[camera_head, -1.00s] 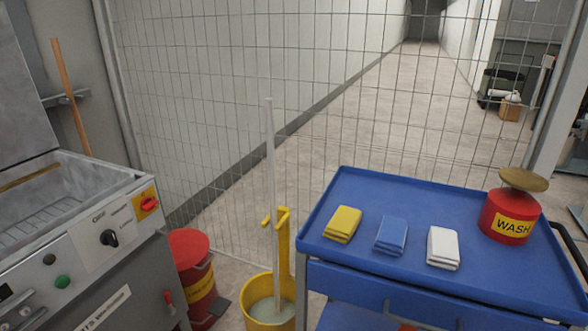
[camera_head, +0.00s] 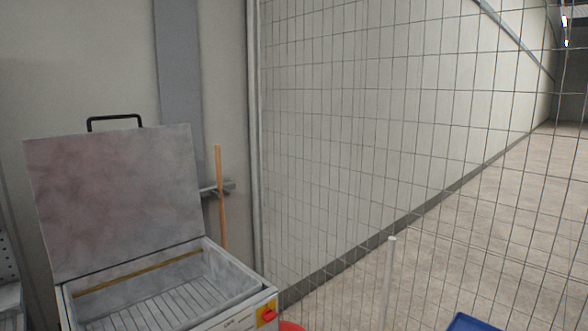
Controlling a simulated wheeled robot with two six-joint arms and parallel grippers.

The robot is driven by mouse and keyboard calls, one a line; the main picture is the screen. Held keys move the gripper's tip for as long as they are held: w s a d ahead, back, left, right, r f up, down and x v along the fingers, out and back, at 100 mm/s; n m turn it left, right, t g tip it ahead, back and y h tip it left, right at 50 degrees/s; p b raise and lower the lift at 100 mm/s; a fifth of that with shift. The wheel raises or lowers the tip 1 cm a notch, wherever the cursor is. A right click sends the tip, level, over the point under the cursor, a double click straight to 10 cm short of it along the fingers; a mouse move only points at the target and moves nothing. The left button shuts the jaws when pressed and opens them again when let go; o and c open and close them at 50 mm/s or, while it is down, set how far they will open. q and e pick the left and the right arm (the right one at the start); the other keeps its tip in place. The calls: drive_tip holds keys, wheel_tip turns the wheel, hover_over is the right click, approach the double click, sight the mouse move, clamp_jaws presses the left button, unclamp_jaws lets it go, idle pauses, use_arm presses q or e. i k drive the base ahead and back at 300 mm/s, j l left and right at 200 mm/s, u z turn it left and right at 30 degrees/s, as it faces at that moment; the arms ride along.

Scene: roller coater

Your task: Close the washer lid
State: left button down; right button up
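The washer (camera_head: 245,303) stands at the lower left, a grey metal box with a slatted basin inside. Its lid (camera_head: 115,200) is raised and leans slightly back, with a black handle (camera_head: 115,118) on its top edge. The basin is open and looks empty. A red switch on a yellow plate (camera_head: 267,316) sits at the washer's front right corner. Neither of my grippers is in view.
A wooden stick (camera_head: 221,195) stands in a wall bracket behind the washer. A wire mesh fence (camera_head: 380,130) runs along the right. A pale pole (camera_head: 388,280), a red bin top (camera_head: 290,326) and a blue cart corner (camera_head: 470,323) show at the bottom.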

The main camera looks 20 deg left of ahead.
sight(105, 200)
drive_tip(key=k+l+u, duration=0.1)
drive_tip(key=u, duration=0.7)
